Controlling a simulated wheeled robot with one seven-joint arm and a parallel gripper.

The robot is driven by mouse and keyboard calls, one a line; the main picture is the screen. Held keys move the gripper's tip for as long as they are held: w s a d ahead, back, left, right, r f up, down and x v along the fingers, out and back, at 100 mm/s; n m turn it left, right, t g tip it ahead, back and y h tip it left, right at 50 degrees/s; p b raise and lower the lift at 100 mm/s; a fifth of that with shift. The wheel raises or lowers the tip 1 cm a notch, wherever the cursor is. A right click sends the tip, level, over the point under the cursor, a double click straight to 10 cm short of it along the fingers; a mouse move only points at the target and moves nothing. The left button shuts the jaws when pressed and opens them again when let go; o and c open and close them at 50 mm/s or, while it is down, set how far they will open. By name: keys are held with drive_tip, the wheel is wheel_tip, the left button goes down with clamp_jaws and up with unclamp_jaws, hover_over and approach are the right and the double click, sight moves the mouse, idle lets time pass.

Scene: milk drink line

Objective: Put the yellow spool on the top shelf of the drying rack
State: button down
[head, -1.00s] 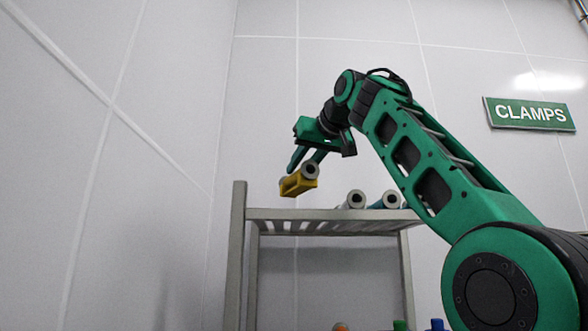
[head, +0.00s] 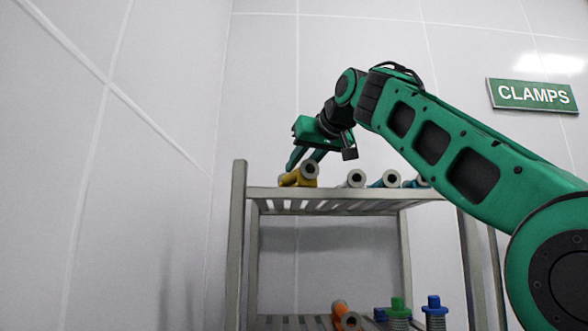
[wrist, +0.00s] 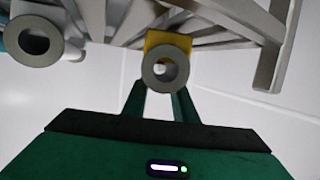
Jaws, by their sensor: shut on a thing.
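The yellow spool (head: 299,180) with a grey round end is at the left end of the drying rack's top shelf (head: 330,194). My gripper (head: 306,163) is shut on it from above. In the wrist view the spool (wrist: 167,42) shows its grey ring end between my gripper's fingers (wrist: 163,90). The spool appears at shelf level in the head view; whether it touches the slats I cannot tell.
Other spools lie to the right on the top shelf, including a grey-ended one (head: 356,179) and a teal one (head: 386,180). An orange spool (head: 343,315) and green- and blue-topped items (head: 399,307) sit on a lower level. A rack post (head: 238,220) rises just left of my gripper. A CLAMPS sign (head: 533,95) hangs on the wall.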

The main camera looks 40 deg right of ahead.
drive_tip(key=shift+f, duration=0.4)
idle(0.3)
drive_tip(key=c, duration=1.4)
unclamp_jaws()
drive_tip(key=shift+o, duration=0.2)
drive_tip(key=shift+f, duration=0.1)
drive_tip(key=v, duration=1)
drive_tip(key=shift+s, duration=0.35)
